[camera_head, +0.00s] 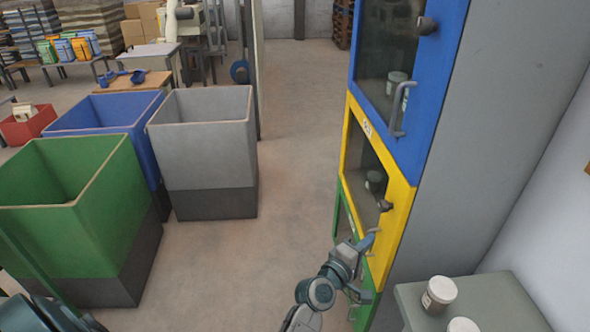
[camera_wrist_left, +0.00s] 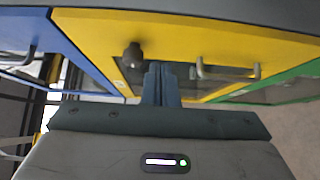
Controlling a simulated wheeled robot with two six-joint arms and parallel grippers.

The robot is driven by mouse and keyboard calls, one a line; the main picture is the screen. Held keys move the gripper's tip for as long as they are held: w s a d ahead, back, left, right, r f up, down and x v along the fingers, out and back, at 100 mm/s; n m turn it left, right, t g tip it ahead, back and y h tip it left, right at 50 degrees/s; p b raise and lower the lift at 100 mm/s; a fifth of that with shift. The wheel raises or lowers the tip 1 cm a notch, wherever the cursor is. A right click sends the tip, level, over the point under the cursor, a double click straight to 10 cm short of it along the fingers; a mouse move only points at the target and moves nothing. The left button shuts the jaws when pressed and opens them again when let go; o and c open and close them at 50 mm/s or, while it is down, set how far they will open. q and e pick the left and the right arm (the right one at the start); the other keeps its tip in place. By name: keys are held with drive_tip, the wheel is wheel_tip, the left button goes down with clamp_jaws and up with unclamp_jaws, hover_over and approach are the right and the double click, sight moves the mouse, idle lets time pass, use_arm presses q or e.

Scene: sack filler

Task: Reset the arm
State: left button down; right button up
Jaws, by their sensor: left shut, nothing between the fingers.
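My left gripper (camera_head: 370,240) is in front of the lower part of the yellow cabinet door (camera_head: 403,207) in the head view. In the left wrist view its fingers (camera_wrist_left: 161,82) are together and empty, pointing at the yellow door (camera_wrist_left: 205,32) between a dark round knob (camera_wrist_left: 132,55) and a metal handle (camera_wrist_left: 228,71). I cannot tell whether the fingertips touch the door. The yellow door looks closed. My right gripper is not in view.
The blue cabinet door (camera_head: 437,80) is above the yellow one, a green door (camera_head: 369,296) below. A side table (camera_head: 480,290) with white jars (camera_head: 439,293) stands at right. Green (camera_head: 75,235), grey (camera_head: 215,150) and blue (camera_head: 105,115) bins stand left. Open floor (camera_head: 290,180) lies between.

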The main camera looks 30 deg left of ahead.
use_arm(q)
drive_tip(key=b+v, duration=0.2)
drive_tip(key=v, duration=0.7)
drive_tip(key=s+a+f+m+g+y, duration=0.1)
drive_tip(key=s+f+m+g, duration=0.15)
drive_tip(key=f, duration=1.05)
drive_tip(key=s+a+f+m+g+y, duration=0.1)
drive_tip(key=s+a+f+m+g, duration=0.2)
drive_tip(key=f, duration=1)
drive_tip(key=s+f+m+g+y, duration=0.1)
drive_tip(key=s+f+g, duration=0.25)
drive_tip(key=f, duration=0.85)
drive_tip(key=s+a+f+m+g+y, duration=0.1)
drive_tip(key=s+a+f+m+g, duration=0.15)
drive_tip(key=s+f, duration=0.65)
drive_tip(key=s+a+f+m+g, duration=0.15)
drive_tip(key=s+a+f, duration=0.25)
drive_tip(key=s+f, duration=0.45)
drive_tip(key=s+a+f+m+g, duration=0.1)
drive_tip(key=s+a+f+m, duration=0.1)
drive_tip(key=s, duration=0.7)
drive_tip(key=s+a+f+m+g+y, duration=0.1)
drive_tip(key=s+a+f+m+g, duration=0.1)
drive_tip(key=s, duration=0.7)
wheel_tip(320, 180, down, 3)
drive_tip(key=shift+s+a+r+m, duration=0.25)
drive_tip(key=shift+s+a+m, duration=0.15)
drive_tip(key=shift+a, duration=0.8)
drive_tip(key=shift+w, duration=0.1)
